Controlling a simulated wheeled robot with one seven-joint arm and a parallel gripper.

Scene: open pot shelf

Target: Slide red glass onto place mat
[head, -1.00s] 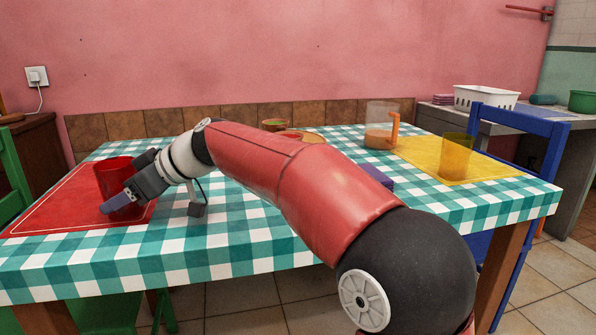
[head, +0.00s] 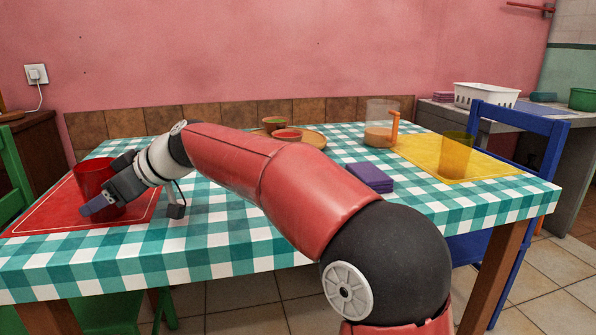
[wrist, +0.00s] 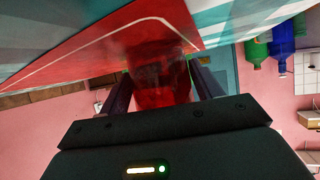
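The red glass (head: 92,178) stands upright on the red place mat (head: 40,213) at the left end of the table, towards its right side. My gripper (head: 100,203) is low at the glass, with one finger showing across its lower front in the head view. In the wrist view the glass (wrist: 162,85) fills the space between the two fingers of my gripper (wrist: 160,72), which lie close along both its sides. The glass's lower part is partly hidden by my gripper in the head view. The mat (wrist: 100,38) also shows in the wrist view, with its pale border line.
Purple napkins (head: 370,177) lie at the table's middle right. Bowls (head: 287,134) sit on a round board behind my arm. The checked cloth in front of my arm is clear.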

